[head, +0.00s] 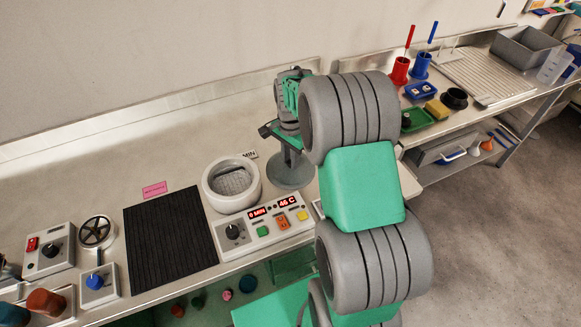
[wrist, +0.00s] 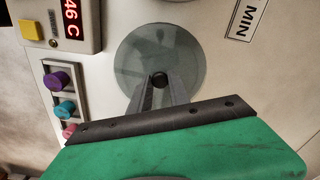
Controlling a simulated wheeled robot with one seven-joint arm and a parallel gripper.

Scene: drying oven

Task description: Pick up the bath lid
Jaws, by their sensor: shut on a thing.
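The bath lid (wrist: 135,55) is a round, grey disc with a small black knob (wrist: 160,79) at its middle. In the head view the lid (head: 291,176) is at the worktop, to the right of the round, light grey bath (head: 212,187). The bath is uncovered and shows a grating inside. My gripper (wrist: 160,86) is shut on the lid's knob from above; its two fingers meet at the knob. In the head view my gripper (head: 287,145) is partly hidden by my arm. I cannot tell whether the lid touches the worktop.
A control panel (head: 262,228) reading 0 MIN and 46 C stands in front of the bath. A black ribbed mat (head: 170,237) lies to its left. Purple, blue and pink knobs (wrist: 64,107) show in the wrist view. A second bench (head: 470,105) with cups and trays stands at right.

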